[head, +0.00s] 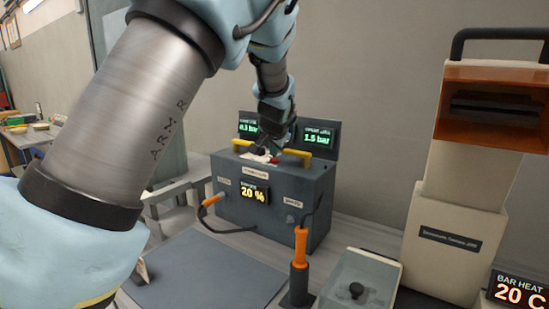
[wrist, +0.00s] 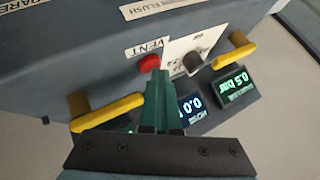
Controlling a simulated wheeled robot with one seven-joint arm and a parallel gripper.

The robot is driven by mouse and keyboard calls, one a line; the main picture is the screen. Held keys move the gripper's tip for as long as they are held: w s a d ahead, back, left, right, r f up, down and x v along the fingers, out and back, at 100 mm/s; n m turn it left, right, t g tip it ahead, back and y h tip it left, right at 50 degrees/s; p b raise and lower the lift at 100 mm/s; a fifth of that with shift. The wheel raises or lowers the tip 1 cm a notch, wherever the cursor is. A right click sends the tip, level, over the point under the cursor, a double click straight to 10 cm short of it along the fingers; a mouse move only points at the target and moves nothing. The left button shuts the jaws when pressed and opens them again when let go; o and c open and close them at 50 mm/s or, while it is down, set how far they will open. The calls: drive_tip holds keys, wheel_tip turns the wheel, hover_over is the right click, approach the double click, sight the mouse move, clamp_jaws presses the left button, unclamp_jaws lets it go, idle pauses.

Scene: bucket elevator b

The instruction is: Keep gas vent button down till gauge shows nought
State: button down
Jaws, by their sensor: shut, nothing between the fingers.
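The red vent button (wrist: 149,62) sits on top of a grey box (head: 265,190), beside a label reading VENT. My gripper (wrist: 158,74) is shut and empty, its green fingertips at the button's near edge. I cannot tell whether they touch it or whether it is pressed. In the head view my gripper (head: 274,148) reaches down onto the box top from behind my arm. Two green-lit bar displays stand at the box's back. The right one (head: 317,138) seems to read 1.5 bar; the left one (head: 248,127) is hard to read. The wrist view's display digits are tilted and partly hidden.
Two yellow handles (wrist: 107,112) (wrist: 234,56) flank the box top, with a black knob (wrist: 193,62) beside the button. A 20 % display (head: 254,192) is on the box front. An orange-handled tool (head: 300,246) and a clear-lidded container (head: 358,280) stand in front.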

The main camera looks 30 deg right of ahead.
sight(274, 160)
idle(0.6)
drive_tip(key=shift+r+p, duration=0.65)
drive_tip(key=shift+r, duration=0.35)
wheel_tip(274, 160, up, 5)
drive_tip(key=p, duration=0.3)
